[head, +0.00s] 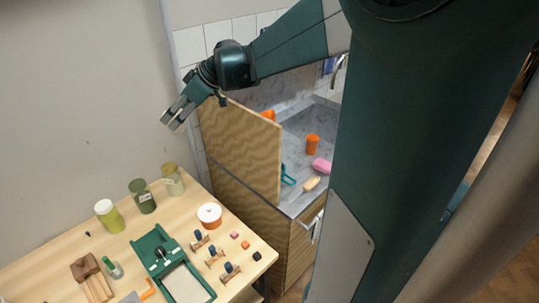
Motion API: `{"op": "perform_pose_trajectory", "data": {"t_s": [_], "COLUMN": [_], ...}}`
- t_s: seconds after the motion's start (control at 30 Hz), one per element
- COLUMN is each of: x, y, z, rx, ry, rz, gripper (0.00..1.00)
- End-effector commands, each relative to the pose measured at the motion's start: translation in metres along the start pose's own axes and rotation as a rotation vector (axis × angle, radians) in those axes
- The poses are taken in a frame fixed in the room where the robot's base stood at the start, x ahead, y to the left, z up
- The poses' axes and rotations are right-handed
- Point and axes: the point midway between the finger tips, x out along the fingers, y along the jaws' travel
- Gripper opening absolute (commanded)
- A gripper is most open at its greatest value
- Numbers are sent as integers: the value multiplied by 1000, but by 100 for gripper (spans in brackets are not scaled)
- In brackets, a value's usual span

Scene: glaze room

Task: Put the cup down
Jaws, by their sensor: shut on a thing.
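My gripper (174,117) is in the upper left of the head view, at the end of my dark green arm. It is raised in the air, left of the upright wooden panel and above the back of the wooden table (50,246). Its grey fingers point down and to the left. It is shut on the cup, but the cup is too small and too close in colour to the fingers to make out its shape or tilt. The gripper is clear of the table.
Jars (142,197) stand along the table's back. A green tray tool (157,242), a white-topped orange tin (209,216) and small stamps (215,256) lie in front. A wooden panel (240,150) edges the sink counter, which holds an orange cylinder (312,145) and a pink sponge (321,165).

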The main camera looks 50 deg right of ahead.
Motion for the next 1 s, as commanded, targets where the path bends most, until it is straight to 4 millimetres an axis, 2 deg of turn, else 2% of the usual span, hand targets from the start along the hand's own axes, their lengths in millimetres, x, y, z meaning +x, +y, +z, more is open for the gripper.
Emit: {"op": "perform_pose_trajectory", "data": {"t_s": [0.03, 0.2, 0.6, 0.87, 1.0], "x": [-12, -45, -121, -151, -160], "y": [14, 54, 138, 183, 210], "z": [2, 11, 42, 74, 100], "rx": [15, 57, 148, 190, 208], "ry": [-1, -4, -11, -13, -15], "rz": [15, 56, 146, 187, 205], "gripper": [25, 25, 25, 25, 25]}}
